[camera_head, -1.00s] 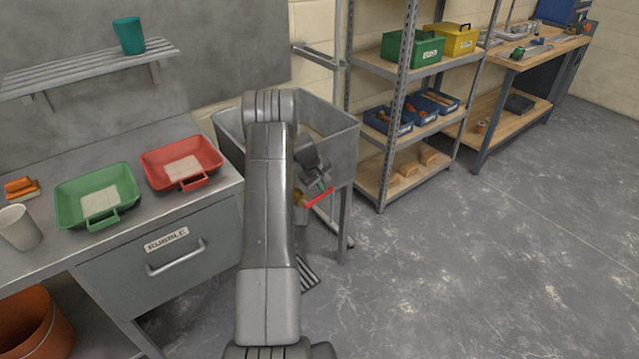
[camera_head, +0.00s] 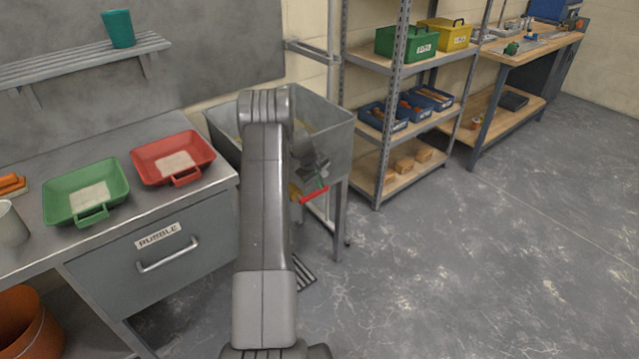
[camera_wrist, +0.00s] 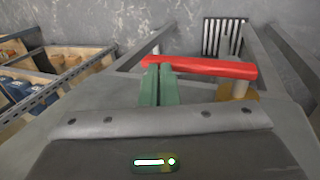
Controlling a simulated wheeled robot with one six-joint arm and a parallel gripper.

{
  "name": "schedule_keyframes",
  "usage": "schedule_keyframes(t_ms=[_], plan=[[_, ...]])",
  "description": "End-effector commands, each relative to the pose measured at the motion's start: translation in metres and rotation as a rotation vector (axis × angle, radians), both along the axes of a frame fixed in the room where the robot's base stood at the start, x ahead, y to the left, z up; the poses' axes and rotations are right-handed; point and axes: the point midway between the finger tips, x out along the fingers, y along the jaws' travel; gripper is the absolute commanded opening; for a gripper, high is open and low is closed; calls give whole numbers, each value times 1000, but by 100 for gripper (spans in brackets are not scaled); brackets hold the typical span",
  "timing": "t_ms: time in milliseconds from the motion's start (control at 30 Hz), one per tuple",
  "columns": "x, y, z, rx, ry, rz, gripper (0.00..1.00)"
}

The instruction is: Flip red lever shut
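The red lever (camera_head: 314,195) sticks out from a brass-coloured valve (camera_head: 295,191) below the steel sink, partly hidden by my arm in the head view. In the wrist view the red lever (camera_wrist: 215,68) lies almost level across the picture, its right end over the brass valve (camera_wrist: 238,106). My gripper (camera_wrist: 160,70) has green fingers set close together, looking shut with nothing seen between them. Their tips are at the left part of the lever; I cannot tell whether they touch it. In the head view my gripper (camera_head: 322,183) is just above the lever.
The sink (camera_head: 335,140) stands over the valve, with a leg (camera_head: 340,220) to the right. A floor grate (camera_head: 303,273) lies below. A counter with a red tray (camera_head: 150,165) and a green tray (camera_head: 60,200) is at left. Shelving (camera_head: 378,195) stands right; the floor there is free.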

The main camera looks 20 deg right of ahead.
Motion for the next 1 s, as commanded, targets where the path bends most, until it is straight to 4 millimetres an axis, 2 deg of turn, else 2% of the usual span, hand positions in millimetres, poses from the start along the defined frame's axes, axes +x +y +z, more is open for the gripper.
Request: schedule_keyframes(t_ms=[100, 233, 433, 700, 833, 1000], plan=[[-2, 0, -4, 2, 5, -1, 0], [-3, 2, 9, 1, 3, -1, 0], [-6, 10, 51, -2, -5, 1, 0], [-6, 9, 110, -1, -5, 0, 0], [-6, 9, 129, -2, -5, 1, 0], [-6, 9, 140, -1, -2, 2, 0]])
